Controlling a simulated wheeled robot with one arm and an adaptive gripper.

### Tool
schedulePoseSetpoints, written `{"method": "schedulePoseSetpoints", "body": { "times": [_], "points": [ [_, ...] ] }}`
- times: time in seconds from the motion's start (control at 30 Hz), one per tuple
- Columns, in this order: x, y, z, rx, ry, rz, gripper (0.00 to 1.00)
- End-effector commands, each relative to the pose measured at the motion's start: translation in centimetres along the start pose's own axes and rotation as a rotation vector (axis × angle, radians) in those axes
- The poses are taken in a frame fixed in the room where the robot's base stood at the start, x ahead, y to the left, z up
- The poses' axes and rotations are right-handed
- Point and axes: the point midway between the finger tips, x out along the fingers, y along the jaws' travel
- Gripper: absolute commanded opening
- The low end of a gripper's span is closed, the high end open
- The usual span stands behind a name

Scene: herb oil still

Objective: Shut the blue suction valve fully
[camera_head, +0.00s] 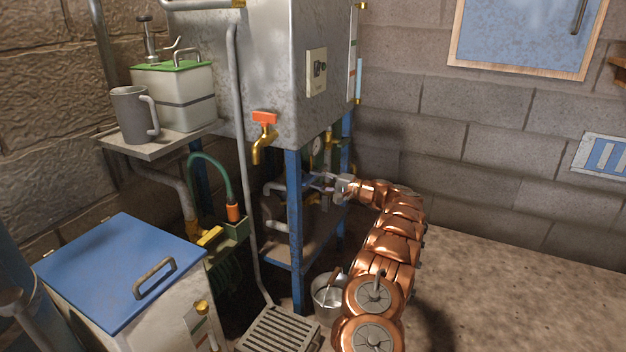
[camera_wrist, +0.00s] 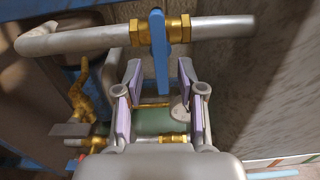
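The blue suction valve shows in the wrist view as a blue lever (camera_wrist: 158,48) on a brass fitting (camera_wrist: 177,29) in a grey pipe. The lever lies across the pipe, with its long end pointing down the picture towards my gripper. My gripper (camera_wrist: 159,74) is open, with a lilac-faced finger on each side of the lever's end and a gap showing on both sides. In the head view my gripper (camera_head: 323,184) reaches in behind the stand's blue front leg, and the valve is hard to make out there.
The blue leg (camera_head: 295,230) stands close to my gripper. More brass fittings (camera_wrist: 175,139) and a green cylinder (camera_wrist: 150,121) lie beyond the fingers. An orange-handled tap (camera_head: 264,130) hangs above left. A metal bucket (camera_head: 328,295) stands below. The floor at right is clear.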

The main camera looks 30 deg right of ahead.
Motion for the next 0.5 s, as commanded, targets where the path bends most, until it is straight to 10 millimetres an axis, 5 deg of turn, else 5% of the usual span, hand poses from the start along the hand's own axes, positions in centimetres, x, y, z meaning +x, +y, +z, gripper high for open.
{"method": "schedulePoseSetpoints", "body": {
  "times": [0.5],
  "points": [
    [-8.8,-0.1,-0.1,-0.002,0.004,0.0,0.39]
  ]
}}
